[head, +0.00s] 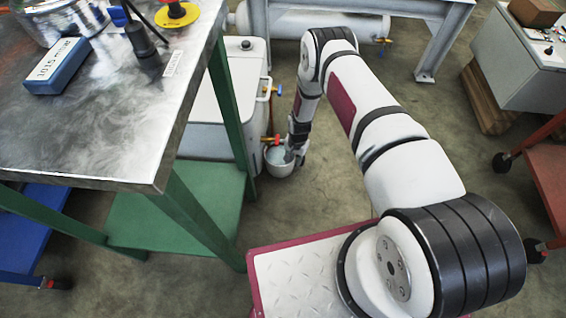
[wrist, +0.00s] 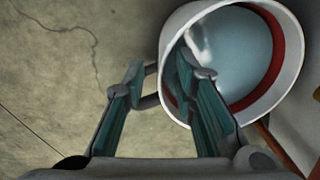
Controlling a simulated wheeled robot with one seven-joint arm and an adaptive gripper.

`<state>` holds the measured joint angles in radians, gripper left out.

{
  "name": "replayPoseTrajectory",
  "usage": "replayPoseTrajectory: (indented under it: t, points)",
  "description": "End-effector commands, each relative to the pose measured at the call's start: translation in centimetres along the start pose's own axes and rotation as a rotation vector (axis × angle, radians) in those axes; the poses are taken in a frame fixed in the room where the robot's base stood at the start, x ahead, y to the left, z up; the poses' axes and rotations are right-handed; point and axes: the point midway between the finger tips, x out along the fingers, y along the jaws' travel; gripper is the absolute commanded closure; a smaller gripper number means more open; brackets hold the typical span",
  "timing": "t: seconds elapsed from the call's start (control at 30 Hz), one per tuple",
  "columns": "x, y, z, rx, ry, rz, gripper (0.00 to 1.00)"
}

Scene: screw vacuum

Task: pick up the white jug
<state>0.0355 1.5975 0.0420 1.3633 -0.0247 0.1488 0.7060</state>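The white jug (head: 277,167) stands low by the floor, beside the white cabinet in the head view. In the wrist view the white jug (wrist: 294,62) shows from above, with a white rim, a dark red band inside and a blue-grey interior. My gripper (wrist: 163,75) is open at the jug's left side. Its right finger overlaps the rim and seems to reach inside the opening; its left finger is outside. I cannot tell whether either finger touches. In the head view my gripper (head: 295,152) partly covers the jug.
A metal-topped table with green legs (head: 222,95) stands left of my arm, a blue box (head: 57,66) on it. The white cabinet (head: 215,110) with pipe valves is close behind the jug. Floor right of the jug is clear.

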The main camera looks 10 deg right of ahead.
Motion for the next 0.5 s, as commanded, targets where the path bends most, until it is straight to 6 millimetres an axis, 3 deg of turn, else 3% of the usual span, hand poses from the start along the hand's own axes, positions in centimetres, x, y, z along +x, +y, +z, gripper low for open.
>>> replayPoseTrajectory:
  t: [0.3, 0.5]
  points:
    - [4.0, -0.4, 0.0, 0.000, -0.002, 0.001, 0.74]
    - [4.9, -0.5, -0.1, 0.000, 0.000, 0.000, 0.74]
